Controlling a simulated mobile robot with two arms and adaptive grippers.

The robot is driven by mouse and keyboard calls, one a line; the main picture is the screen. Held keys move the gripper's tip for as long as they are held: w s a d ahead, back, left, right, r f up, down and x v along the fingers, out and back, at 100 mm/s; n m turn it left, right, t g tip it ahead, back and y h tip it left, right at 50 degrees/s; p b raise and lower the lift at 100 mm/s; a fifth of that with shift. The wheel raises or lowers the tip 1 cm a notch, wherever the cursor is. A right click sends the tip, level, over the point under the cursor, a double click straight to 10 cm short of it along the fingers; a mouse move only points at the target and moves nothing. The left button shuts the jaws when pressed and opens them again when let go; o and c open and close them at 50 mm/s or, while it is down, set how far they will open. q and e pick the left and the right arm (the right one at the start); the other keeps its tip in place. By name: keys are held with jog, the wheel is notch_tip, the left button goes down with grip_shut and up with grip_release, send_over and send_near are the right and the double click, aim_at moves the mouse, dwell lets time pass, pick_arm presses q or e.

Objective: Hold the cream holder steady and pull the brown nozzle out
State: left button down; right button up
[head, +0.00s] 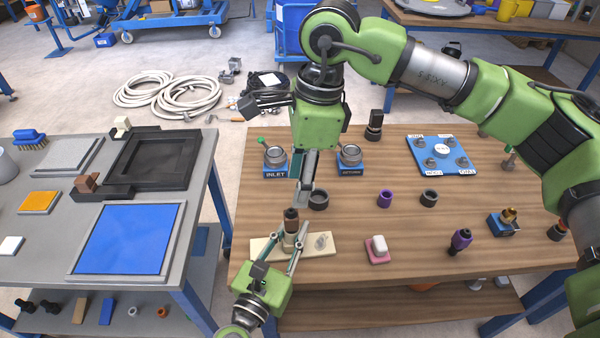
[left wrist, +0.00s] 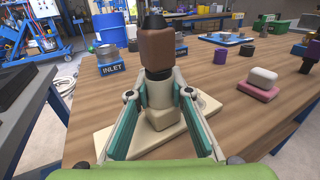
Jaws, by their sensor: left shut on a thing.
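The cream holder (head: 291,240) stands upright on a cream base plate (head: 322,243) near the table's front left; its block and post show in the left wrist view (left wrist: 160,118). The brown nozzle (head: 291,214), with a dark tip, sits upright in the top of the holder, and it is large in the left wrist view (left wrist: 157,48). My left gripper (head: 288,238) is shut on the holder's post, one finger on each side, below the nozzle. My right gripper (head: 307,188) points down above and behind the nozzle, apart from it. Its fingers are seen edge-on, so their opening is unclear.
INLET (head: 275,160) and RETURN (head: 350,160) fittings stand behind. A dark ring (head: 318,199) lies just behind the nozzle. A pink block with a white piece (head: 378,249) sits to the right. Purple (head: 385,198) and dark (head: 429,197) rings lie further right.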

aim_at(293, 210)
jog(key=f, duration=0.3)
jog(key=a+f, duration=0.1)
jog(key=f, duration=0.6)
jog(key=shift+s+a+f, duration=0.1)
jog(key=shift+a+f, duration=0.2)
jog(key=shift+f, duration=0.05)
grip_shut()
jog(key=c, duration=1.1)
grip_release()
jog(key=shift+r, duration=0.15)
grip_shut()
jog(key=shift+r, duration=2.9)
jog(key=shift+r, duration=0.1)
jog(key=shift+r, duration=1.9)
